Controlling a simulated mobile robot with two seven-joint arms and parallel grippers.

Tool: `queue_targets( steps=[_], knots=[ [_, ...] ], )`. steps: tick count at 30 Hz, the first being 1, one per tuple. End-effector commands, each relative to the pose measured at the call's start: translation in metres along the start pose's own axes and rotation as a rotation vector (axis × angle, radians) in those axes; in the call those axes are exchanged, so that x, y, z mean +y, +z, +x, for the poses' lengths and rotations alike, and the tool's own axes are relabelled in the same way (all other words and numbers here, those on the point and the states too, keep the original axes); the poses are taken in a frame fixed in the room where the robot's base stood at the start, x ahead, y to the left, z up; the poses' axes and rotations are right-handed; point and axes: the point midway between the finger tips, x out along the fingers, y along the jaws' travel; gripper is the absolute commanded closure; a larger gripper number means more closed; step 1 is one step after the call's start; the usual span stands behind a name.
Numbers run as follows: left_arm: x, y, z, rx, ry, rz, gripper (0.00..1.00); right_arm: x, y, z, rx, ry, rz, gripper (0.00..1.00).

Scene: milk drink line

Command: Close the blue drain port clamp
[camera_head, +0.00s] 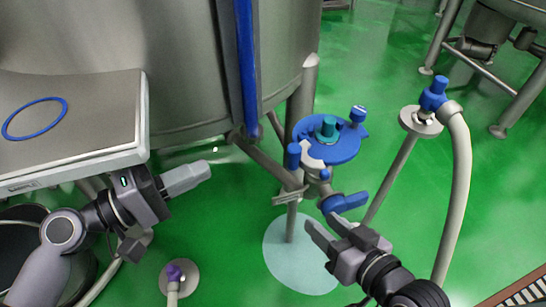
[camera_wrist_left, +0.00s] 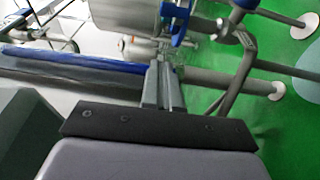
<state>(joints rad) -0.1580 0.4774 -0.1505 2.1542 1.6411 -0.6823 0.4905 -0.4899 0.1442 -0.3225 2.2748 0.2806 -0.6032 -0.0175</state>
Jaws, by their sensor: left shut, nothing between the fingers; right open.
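A blue round plate (camera_head: 345,148) with a teal cap (camera_head: 328,128) stands on the drain fitting beside the tank. Around it are a blue upright knob (camera_head: 293,156), a small blue knob (camera_head: 358,114) and a blue lever handle (camera_head: 345,202) lower down. I cannot tell for sure which blue part is the drain port clamp, nor how it is set. My left gripper (camera_head: 207,169) is shut and empty, left of the fitting and apart from it; its fingers also show in the left wrist view (camera_wrist_left: 163,85). My right gripper (camera_head: 326,222) is open just below the blue lever handle.
A steel tank (camera_head: 190,70) with a blue vertical strip (camera_head: 247,65) stands behind. A grey scale (camera_head: 75,120) with a blue ring (camera_head: 35,118) is at left. A hose (camera_head: 458,190) with a blue valve (camera_head: 433,94) stands at right. A purple fitting (camera_head: 174,272) is low in front.

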Motion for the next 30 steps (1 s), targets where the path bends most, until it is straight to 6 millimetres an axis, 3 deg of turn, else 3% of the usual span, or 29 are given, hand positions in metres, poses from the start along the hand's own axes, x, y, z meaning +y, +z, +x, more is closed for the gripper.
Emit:
queue_targets(
  steps=[5, 16, 22, 30],
  knots=[
    [0.003, 0.0, 0.025, -0.001, 0.004, 0.002, 1.0, 0.001, -0.002, -0.002, -0.002, 0.006, -0.006, 0.57],
    [0.002, 0.001, 0.101, 0.0, 0.004, 0.001, 1.0, 0.002, 0.0, -0.002, -0.003, 0.009, -0.008, 0.57],
    [0.001, 0.021, 0.117, 0.001, 0.001, 0.0, 1.0, 0.002, -0.001, -0.002, -0.004, 0.01, -0.009, 0.57],
    [0.0, 0.028, 0.124, 0.003, -0.001, 0.001, 1.0, 0.002, -0.001, -0.002, -0.004, 0.01, -0.008, 0.57]
  ],
)
